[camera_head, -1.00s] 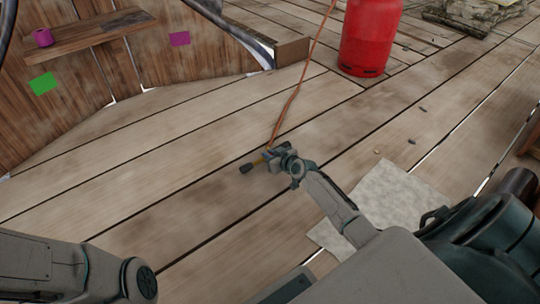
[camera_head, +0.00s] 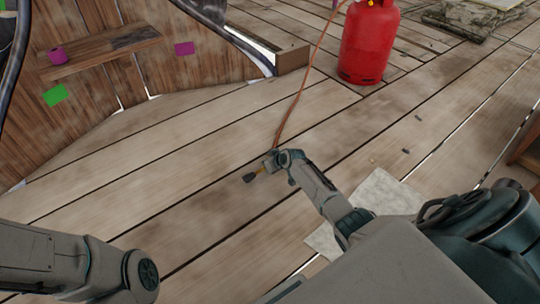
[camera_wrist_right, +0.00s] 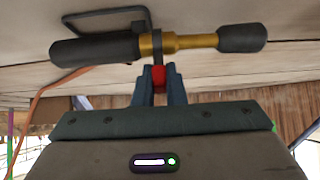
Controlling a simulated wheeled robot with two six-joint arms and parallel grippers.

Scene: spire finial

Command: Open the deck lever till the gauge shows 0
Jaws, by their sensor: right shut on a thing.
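My right gripper (camera_head: 276,161) is shut on a torch-like tool (camera_head: 249,179) and holds it above the plank deck. In the right wrist view the tool (camera_wrist_right: 240,38) has a black grip at the left, a brass middle and a black end at the right. The fingers (camera_wrist_right: 158,78) close around its underside, with a small red part between them. Whether the red part belongs to the tool I cannot tell. I cannot make out a deck lever or a gauge in either view. Only part of my left arm shows; its gripper is out of frame.
An orange hose (camera_head: 300,82) runs from near the tool up the deck past a red gas bottle (camera_head: 368,48). A pale sheet (camera_head: 380,193) lies under my right arm. A wooden shelf (camera_head: 95,55) is on the left wall. Deck planks (camera_head: 150,195) left of the tool are clear.

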